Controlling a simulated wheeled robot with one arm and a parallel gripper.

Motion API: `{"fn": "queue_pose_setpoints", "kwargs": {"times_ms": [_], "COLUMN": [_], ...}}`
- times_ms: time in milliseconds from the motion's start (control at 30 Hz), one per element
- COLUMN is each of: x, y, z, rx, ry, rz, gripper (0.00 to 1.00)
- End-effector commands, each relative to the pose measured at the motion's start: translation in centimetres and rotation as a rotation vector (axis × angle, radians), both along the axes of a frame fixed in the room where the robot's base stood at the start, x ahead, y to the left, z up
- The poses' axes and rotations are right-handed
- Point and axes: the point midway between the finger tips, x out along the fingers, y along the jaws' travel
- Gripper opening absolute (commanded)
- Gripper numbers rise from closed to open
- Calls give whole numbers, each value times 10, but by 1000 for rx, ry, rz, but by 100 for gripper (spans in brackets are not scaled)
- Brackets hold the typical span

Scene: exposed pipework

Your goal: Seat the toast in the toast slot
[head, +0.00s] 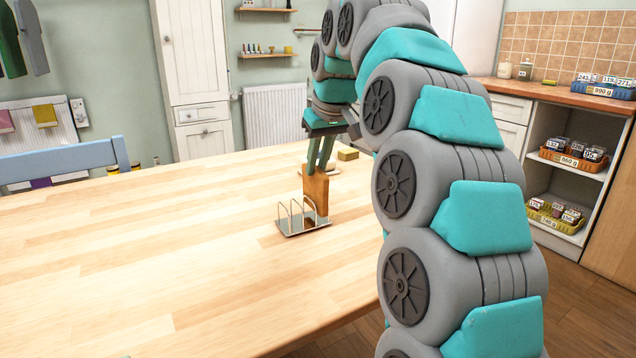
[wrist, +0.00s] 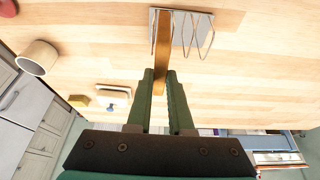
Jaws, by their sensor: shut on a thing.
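The toast (head: 316,193) is a flat brown slab, upright in the head view. My gripper (head: 318,172) is shut on its upper part, and the fingers point down. In the wrist view the toast (wrist: 161,48) runs edge-on from between the fingertips (wrist: 160,78) towards the rack. The toast rack with its slots is a small metal stand with wire loops (head: 291,225); it also shows in the wrist view (wrist: 200,20). The toast overlaps the rack's right end in the head view and its left part in the wrist view. I cannot tell whether it touches the rack's base.
A yellow block (head: 348,154) and a pale dish (wrist: 113,95) are on the wooden table (head: 150,260) near my gripper. A beige mug (wrist: 38,57) shows in the wrist view. The table left of the rack is clear. A blue chair (head: 65,158) stands behind.

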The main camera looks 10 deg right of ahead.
Motion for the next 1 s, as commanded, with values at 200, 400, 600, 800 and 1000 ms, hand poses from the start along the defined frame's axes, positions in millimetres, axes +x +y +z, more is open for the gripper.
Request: {"fn": "queue_pose_setpoints", "kwargs": {"times_ms": [200,400,600,800,1000], "x": [9,8,8,8,8], "y": [-2,-2,-2,-2,-2], "z": [-21,-20,-22,-22,-22], "rx": [-1,0,0,0,0], "ry": [2,1,1,1,1], "rz": [0,0,0,0,0], "gripper": [1,1,29,49,49]}}
